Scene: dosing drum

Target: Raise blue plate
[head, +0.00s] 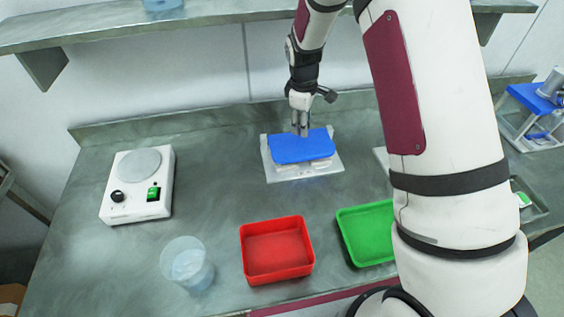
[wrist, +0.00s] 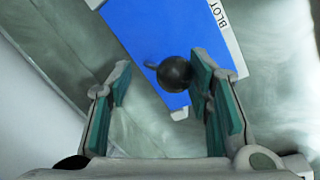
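The blue plate (head: 302,149) lies on a white base (head: 305,173) near the back middle of the bench. In the wrist view the blue plate (wrist: 150,30) carries a round black knob (wrist: 174,74). My gripper (head: 300,129) is over the back part of the plate, pointing down. In the wrist view my gripper (wrist: 160,85) is open, its fingers wide apart. The knob shows between them, close to the right finger. I cannot tell whether that finger touches it. Part of the white base with black lettering (wrist: 230,30) shows beside the plate.
A hotplate-like device (head: 138,190) stands at the left. A clear beaker (head: 187,264), a red tray (head: 277,250) and a green tray (head: 366,235) are at the front. A shelf (head: 200,24) runs above the bench. The bench between the device and the white base is clear.

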